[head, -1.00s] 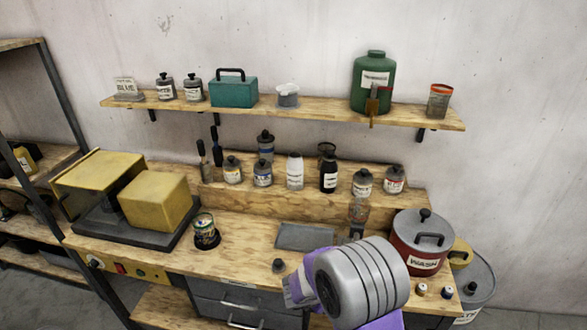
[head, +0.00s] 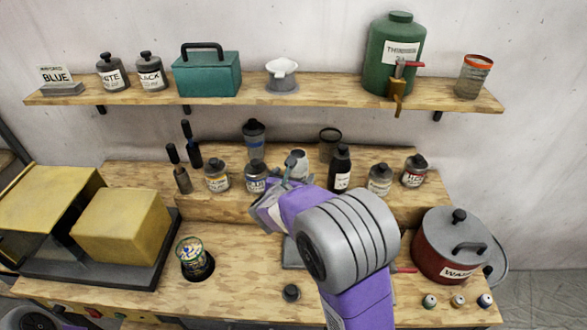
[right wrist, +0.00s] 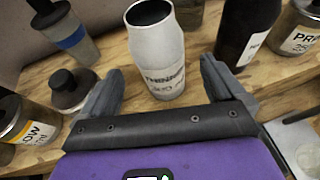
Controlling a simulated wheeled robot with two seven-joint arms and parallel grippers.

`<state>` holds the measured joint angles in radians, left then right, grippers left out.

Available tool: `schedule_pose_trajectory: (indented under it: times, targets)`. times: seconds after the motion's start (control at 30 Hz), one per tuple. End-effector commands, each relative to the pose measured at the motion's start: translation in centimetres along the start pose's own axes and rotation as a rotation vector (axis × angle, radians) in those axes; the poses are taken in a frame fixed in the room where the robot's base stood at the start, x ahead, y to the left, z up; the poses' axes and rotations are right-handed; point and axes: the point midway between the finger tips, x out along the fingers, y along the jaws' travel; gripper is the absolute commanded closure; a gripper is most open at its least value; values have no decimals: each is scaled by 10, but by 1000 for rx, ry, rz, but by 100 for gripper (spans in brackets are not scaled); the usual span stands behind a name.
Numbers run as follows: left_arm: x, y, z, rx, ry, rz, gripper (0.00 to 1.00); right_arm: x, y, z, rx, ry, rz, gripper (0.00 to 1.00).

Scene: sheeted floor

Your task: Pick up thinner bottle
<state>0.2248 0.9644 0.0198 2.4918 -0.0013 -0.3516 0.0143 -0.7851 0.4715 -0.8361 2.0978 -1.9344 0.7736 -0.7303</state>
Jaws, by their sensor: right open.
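The thinner bottle (right wrist: 158,55) is pale grey-white with an open dark mouth and a "THINNER" label. It stands upright on the raised wooden ledge. In the right wrist view it stands between and just beyond the two fingers of my right gripper (right wrist: 160,72), which is open and empty. In the head view the bottle (head: 299,162) is mostly hidden behind the right gripper (head: 291,167). Whether a finger touches it I cannot tell. My left gripper is out of view.
A green thinner container (head: 396,62) is on the upper shelf (head: 330,92). A red wash pot (head: 436,252) sits at right.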

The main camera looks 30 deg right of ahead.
Motion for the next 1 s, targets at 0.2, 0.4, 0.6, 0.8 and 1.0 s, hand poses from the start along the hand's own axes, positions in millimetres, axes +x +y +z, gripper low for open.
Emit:
schedule_pose_trajectory:
  times: [0.2, 0.4, 0.6, 0.8, 1.0]
  targets:
    - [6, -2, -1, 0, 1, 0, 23, 32, -1, -3, -2, 0, -5, 4]
    - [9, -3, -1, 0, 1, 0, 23, 54, -1, -2, 0, 1, -3, 4]
    - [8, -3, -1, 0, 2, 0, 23, 56, 0, -2, 1, 2, 0, 4]
    - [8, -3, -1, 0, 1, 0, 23, 56, 0, -2, 2, 2, 0, 25]
    - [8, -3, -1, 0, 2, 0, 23, 56, 0, -2, 2, 2, 0, 56]
